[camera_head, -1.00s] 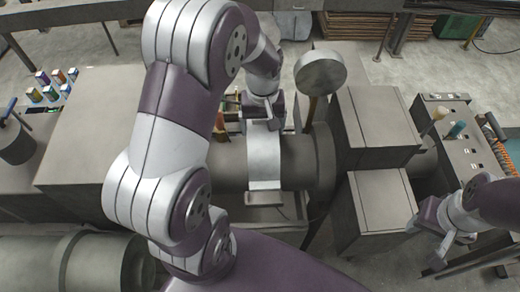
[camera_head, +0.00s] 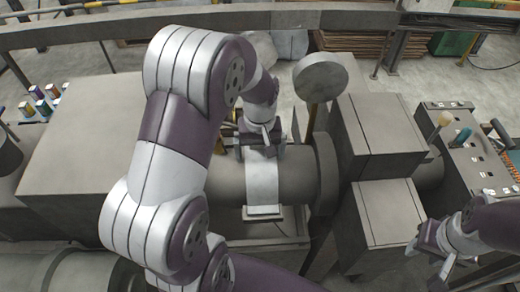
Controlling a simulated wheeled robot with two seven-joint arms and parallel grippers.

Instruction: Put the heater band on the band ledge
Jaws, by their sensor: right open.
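The heater band appears to be the pale silver band (camera_head: 264,178) curved over the grey horizontal barrel (camera_head: 295,175) in the middle. A small pale plate (camera_head: 263,213) shows at its lower end; I cannot tell whether it is part of the band. My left gripper (camera_head: 262,139) is at the band's upper far edge, its fingers small and partly hidden, so its grip is unclear. My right gripper (camera_head: 428,243) is open and empty at the lower right, away from the band. I cannot make out the band ledge with certainty.
A round grey disc (camera_head: 320,77) on a post stands behind the barrel. Large grey blocks (camera_head: 378,140) stand right of the band. A control panel (camera_head: 470,150) with levers is at the far right. A big grey housing (camera_head: 85,140) fills the left, partly behind my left arm.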

